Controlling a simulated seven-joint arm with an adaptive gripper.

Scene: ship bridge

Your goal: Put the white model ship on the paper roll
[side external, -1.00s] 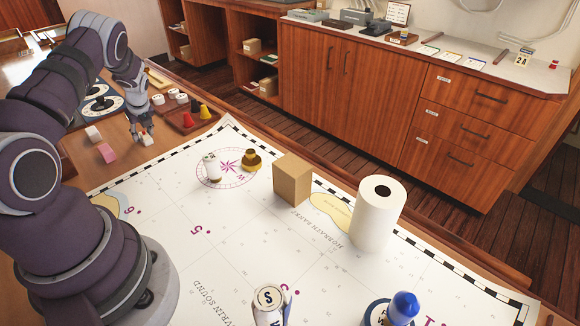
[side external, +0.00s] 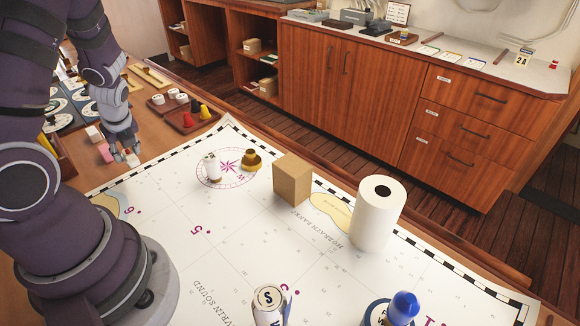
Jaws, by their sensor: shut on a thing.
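The paper roll (side external: 377,215) is white and stands upright on the chart, right of a brown cardboard box. My gripper (side external: 127,158) is at the left, over the wooden table just beyond the chart's left edge. It is shut on a small white thing (side external: 133,160), mostly hidden by the fingers, which seems to be the white model ship. The gripper is far from the paper roll. A pink block (side external: 104,152) and a pale block (side external: 93,132) are just left of the gripper.
The cardboard box (side external: 292,181), a brass piece (side external: 251,160) and a white cylinder (side external: 211,167) stand on the chart (side external: 240,235). A lettered white cylinder (side external: 268,305) and a blue-topped object (side external: 403,308) are at the front. The chart's middle is clear.

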